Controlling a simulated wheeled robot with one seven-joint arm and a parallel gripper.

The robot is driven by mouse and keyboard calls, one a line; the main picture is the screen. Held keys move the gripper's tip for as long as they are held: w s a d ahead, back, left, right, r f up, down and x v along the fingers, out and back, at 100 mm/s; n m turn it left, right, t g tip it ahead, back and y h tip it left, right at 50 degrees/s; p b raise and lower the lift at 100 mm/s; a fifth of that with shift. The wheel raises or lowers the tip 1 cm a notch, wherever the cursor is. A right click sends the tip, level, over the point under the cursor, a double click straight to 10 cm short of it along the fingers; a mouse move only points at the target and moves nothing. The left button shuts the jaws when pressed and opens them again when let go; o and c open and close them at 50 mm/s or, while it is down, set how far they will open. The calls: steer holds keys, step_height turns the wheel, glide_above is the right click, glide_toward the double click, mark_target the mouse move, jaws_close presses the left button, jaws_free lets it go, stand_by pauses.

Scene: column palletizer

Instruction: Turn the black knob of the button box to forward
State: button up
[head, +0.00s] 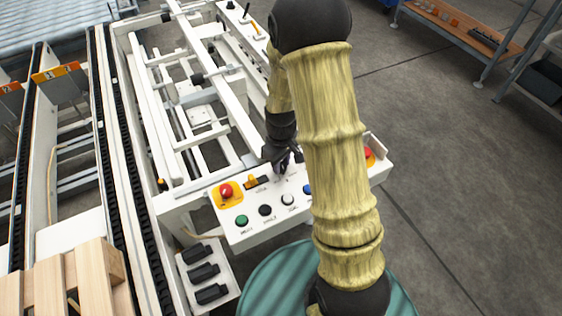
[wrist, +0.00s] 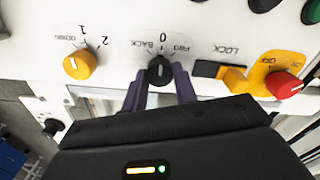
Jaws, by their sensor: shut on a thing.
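The white button box (head: 262,233) stands below the machine frame in the head view. In the wrist view the black knob (wrist: 160,68) sits under the labels BACK, 0 and FWD, which appear upside down. Its light mark looks lined up with the 0. My gripper (head: 283,163) reaches down to the box's panel. In the wrist view the purple fingers of my gripper (wrist: 160,79) are shut on the knob, one on each side. In the head view the gripper hides the knob, and my arm covers part of the panel.
Beside the knob are a yellow knob (wrist: 80,65), a yellow lock lever (wrist: 234,79) and a red-and-yellow switch (wrist: 284,84). The panel also has a green button (head: 242,220) and a white button (head: 287,199). A wooden pallet (head: 92,275) is at lower left. Open floor lies right.

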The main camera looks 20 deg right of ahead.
mark_target(282, 165)
steer(key=shift+m, duration=0.4)
steer(key=m+p, duration=0.2)
steer(key=m, duration=0.1)
steer(key=shift+r+m, duration=0.15)
steer(key=shift+m, duration=0.25)
steer(key=m+p, duration=0.1)
steer(key=m, duration=0.3)
steer(key=shift+w+d, duration=0.1)
steer(key=shift+m, duration=0.3)
steer(key=o, duration=1)
step_height(282, 165, up, 17)
steer(key=shift+r+p, duration=0.1)
steer(key=shift+p, duration=0.8)
